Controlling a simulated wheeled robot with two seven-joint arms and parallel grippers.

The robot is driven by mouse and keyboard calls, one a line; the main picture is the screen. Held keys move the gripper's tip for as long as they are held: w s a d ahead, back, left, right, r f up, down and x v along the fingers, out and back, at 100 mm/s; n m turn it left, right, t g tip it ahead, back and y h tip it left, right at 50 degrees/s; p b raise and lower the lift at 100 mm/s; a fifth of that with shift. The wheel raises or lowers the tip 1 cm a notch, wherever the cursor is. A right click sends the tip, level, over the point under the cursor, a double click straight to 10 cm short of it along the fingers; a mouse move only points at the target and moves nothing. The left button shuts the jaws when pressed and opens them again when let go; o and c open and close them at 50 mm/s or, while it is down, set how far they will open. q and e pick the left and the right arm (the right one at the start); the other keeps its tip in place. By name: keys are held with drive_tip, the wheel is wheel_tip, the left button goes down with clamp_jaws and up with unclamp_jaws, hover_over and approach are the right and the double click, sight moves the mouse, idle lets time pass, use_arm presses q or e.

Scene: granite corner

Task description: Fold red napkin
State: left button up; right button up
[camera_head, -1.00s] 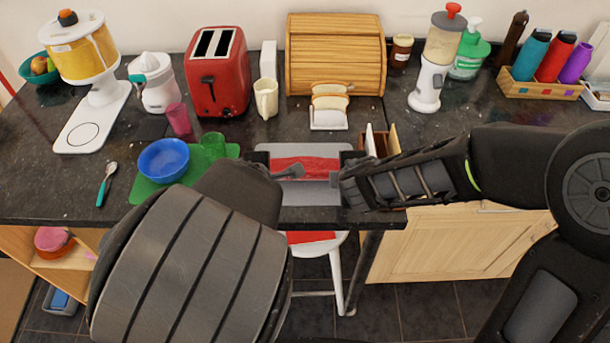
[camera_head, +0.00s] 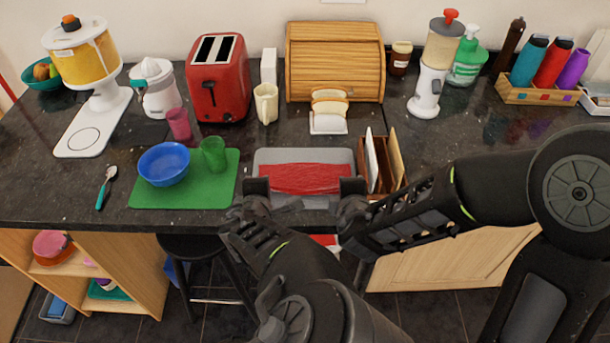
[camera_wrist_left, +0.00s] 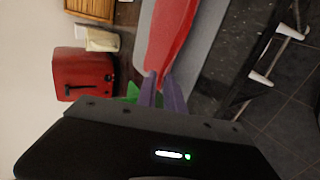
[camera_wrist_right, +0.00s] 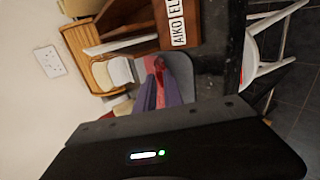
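The red napkin (camera_head: 305,178) lies spread over a grey tray (camera_head: 303,156) at the counter's front edge. It is creased and stretched left to right between my grippers. My left gripper (camera_head: 257,187) is at its left end; in the left wrist view the napkin (camera_wrist_left: 168,38) narrows to the purple fingertips (camera_wrist_left: 161,80), which look shut on it. My right gripper (camera_head: 352,187) is at its right end; in the right wrist view, red cloth (camera_wrist_right: 159,66) runs between the nearly closed fingers (camera_wrist_right: 160,85). The pinched edges are partly hidden.
A green mat (camera_head: 200,195) with a blue bowl (camera_head: 163,163) and green cup (camera_head: 214,154) lies left of the tray. A wooden holder (camera_head: 376,178) with boards stands close at the right. Sliced bread (camera_head: 329,110) stands behind. A dark stool (camera_head: 195,247) is below the counter.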

use_arm(q)
drive_tip(key=o, duration=0.6)
use_arm(e)
drive_tip(key=o, duration=0.6)
use_arm(q)
drive_tip(key=shift+r, duration=0.4)
use_arm(e)
drive_tip(key=shift+r, duration=0.45)
use_arm(q)
drive_tip(key=s+r, duration=0.1)
drive_tip(key=r, duration=0.1)
drive_tip(key=s+r, duration=0.1)
drive_tip(key=r, duration=0.2)
drive_tip(key=s+r, duration=0.2)
drive_tip(key=r, duration=0.1)
use_arm(e)
drive_tip(key=s+r, duration=0.1)
drive_tip(key=r, duration=0.1)
drive_tip(key=s+r, duration=0.1)
drive_tip(key=r, duration=0.2)
drive_tip(key=s+r, duration=0.2)
drive_tip(key=r, duration=0.1)
